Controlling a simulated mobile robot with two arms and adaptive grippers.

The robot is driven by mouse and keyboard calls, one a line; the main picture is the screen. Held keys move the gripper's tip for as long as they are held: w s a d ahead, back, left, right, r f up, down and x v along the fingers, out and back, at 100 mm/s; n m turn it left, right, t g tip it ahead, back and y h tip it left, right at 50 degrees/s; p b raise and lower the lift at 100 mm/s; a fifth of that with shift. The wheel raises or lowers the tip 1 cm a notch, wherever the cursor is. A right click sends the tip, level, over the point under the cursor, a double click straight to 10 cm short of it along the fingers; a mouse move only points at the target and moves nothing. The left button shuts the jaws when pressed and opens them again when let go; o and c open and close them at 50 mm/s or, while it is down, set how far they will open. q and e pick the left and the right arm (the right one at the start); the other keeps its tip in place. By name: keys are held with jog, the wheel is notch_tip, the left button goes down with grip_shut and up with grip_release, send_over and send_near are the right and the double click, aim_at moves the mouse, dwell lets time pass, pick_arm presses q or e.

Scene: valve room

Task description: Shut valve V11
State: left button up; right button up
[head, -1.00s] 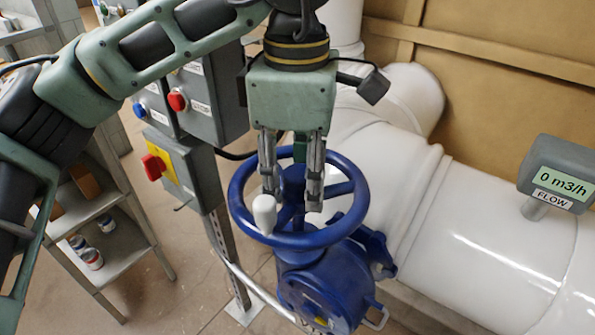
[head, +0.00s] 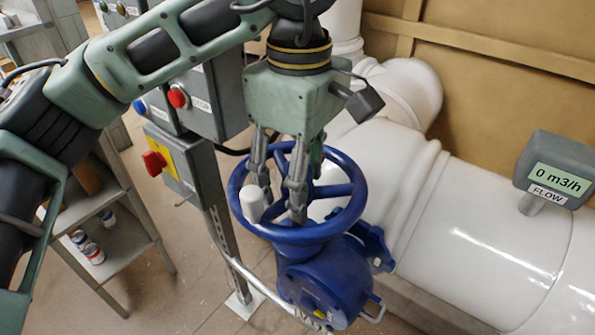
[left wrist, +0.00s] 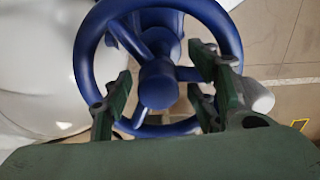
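The blue valve handwheel (head: 352,213) with a white knob (head: 252,204) on its rim sits on a blue valve body (head: 325,285) beside the white pipe. No V11 label is readable. In the left wrist view, the wheel's hub (left wrist: 157,83) and spokes show between the open fingers (left wrist: 163,85). The white knob there (left wrist: 258,96) lies just outside the right-hand finger, close to it; whether they touch is unclear. My right gripper is not in view.
The flow display (head: 558,170) on the pipe (head: 490,240) reads 0 m3/h. Grey control boxes (head: 185,165) with red and blue buttons stand on a post left of the wheel. A shelf (head: 120,245) with small cans is farther left.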

pick_arm(q)
jog(key=shift+r, duration=0.1)
jog(key=shift+w+r+p, duration=0.15)
jog(key=shift+r+p, duration=0.2)
jog(key=shift+r, duration=0.05)
notch_tip(320, 180, up, 5)
jog(key=p, duration=0.4)
jog(key=shift+r, duration=0.4)
jog(key=shift+r+p, duration=0.3)
jog(key=shift+p, duration=0.1)
notch_tip(320, 180, up, 5)
jog(key=p, duration=0.4)
jog(key=shift+r, duration=0.2)
